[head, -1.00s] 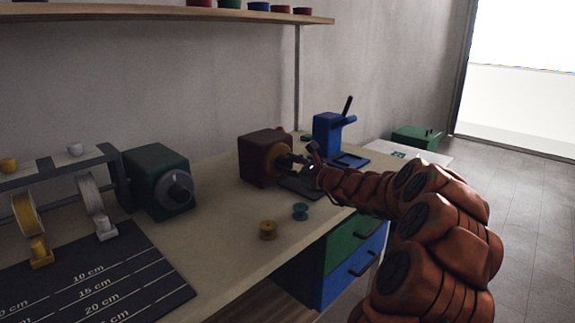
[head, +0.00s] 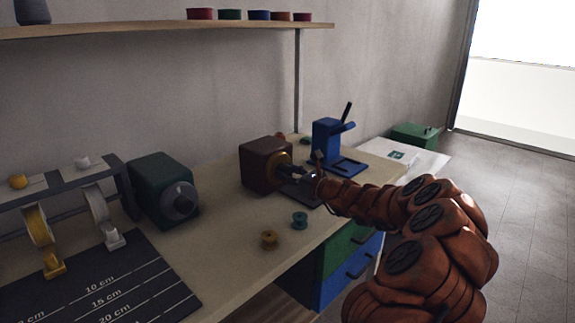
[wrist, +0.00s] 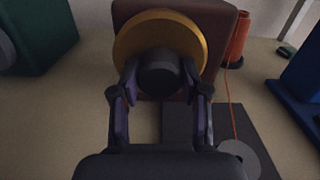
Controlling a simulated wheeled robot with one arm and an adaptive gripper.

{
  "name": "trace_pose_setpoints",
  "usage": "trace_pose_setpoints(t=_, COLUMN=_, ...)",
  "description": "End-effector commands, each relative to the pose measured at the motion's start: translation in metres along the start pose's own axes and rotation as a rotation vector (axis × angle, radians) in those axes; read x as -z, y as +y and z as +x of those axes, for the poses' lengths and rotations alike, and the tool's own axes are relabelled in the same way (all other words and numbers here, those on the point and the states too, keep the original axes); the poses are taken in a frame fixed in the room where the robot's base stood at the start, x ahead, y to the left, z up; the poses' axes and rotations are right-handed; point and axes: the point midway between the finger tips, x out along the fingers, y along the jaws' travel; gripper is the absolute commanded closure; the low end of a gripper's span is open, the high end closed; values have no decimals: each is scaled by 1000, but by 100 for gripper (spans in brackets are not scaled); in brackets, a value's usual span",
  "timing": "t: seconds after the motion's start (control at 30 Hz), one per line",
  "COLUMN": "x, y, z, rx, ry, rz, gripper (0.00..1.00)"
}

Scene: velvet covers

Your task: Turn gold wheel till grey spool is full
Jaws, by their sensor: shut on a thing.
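The gold wheel (wrist: 133,40) is a disc with a dark round hub (wrist: 159,73), on the front of a dark red-brown box (wrist: 228,22). In the head view the wheel (head: 287,158) is partly covered by my gripper (head: 291,173). In the wrist view my gripper (wrist: 160,88) has its fingers on both sides of the hub, shut on it. A grey spool (wrist: 238,155) shows as a pale disc on a dark base plate (wrist: 177,122), partly hidden by my gripper. An orange thread runs down to it from an orange cone (wrist: 238,42). How full the spool is, I cannot tell.
A green box with a grey knob (head: 162,180) stands left of the wheel's box, a blue stand (head: 327,138) right. A ruled dark mat (head: 85,285) lies at the left.

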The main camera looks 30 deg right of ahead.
Motion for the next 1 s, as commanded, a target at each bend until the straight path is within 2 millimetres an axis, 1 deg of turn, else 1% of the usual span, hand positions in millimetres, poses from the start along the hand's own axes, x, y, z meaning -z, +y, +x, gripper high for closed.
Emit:
trace_pose_setpoints(t=0.03, x=-4, y=-1, z=0, rx=1, ry=-1, rz=13, gripper=90)
trace_pose_setpoints(t=0.47, x=0, y=0, z=0, rx=1, ry=-1, rz=38, gripper=90)
trace_pose_setpoints(t=0.5, x=0, y=0, z=0, rx=1, ry=-1, rz=37, gripper=54)
trace_pose_setpoints(t=0.73, x=0, y=0, z=0, rx=1, ry=0, rz=37, gripper=30)
trace_pose_setpoints(t=1.0, x=0, y=0, z=0, rx=0, ry=0, rz=37, gripper=30)
